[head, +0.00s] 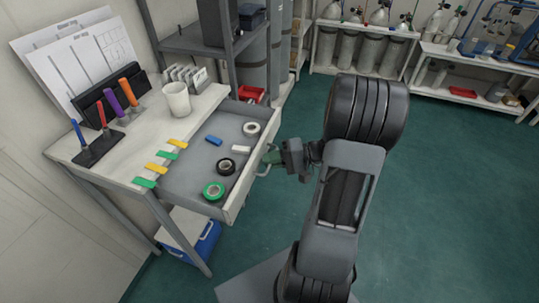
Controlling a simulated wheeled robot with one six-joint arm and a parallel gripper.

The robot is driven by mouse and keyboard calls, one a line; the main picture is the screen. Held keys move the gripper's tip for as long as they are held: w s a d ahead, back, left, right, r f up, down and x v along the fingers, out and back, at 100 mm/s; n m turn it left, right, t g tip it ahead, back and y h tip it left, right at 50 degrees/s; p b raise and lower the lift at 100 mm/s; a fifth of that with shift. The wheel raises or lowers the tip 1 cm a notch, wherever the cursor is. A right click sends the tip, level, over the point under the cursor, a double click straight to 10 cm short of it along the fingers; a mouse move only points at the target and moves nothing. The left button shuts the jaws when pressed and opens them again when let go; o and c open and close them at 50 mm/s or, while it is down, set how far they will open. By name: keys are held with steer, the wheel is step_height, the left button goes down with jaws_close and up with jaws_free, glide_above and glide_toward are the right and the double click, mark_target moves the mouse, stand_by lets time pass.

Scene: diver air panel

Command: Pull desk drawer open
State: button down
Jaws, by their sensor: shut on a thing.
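The desk drawer (199,172) stands pulled out from the desk (123,154), with its grey inside showing. In it lie a green tape roll (214,191), a black tape roll (226,167), a white tape roll (251,129), a blue block (214,140) and a white block (241,149). My gripper (272,158) is at the drawer's front, shut on the drawer handle (262,170). The fingers hide part of the handle.
On the desk top are a white mug (176,99), a pen stand (97,150) and several green and yellow tabs. A blue cooler (205,240) sits under the desk. Gas cylinders (258,62) stand behind. The green floor (440,200) at right is clear.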

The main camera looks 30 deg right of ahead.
steer(key=shift+s+d, duration=0.25)
steer(key=shift+s, duration=0.05)
steer(key=c, duration=1.5)
jaws_free()
steer(key=shift+d, duration=0.15)
steer(key=v, duration=1.3)
steer(key=shift+d+r+p, duration=0.2)
steer(key=shift+d+p, duration=0.1)
steer(key=shift+p, duration=0.15)
steer(key=shift+s, duration=0.15)
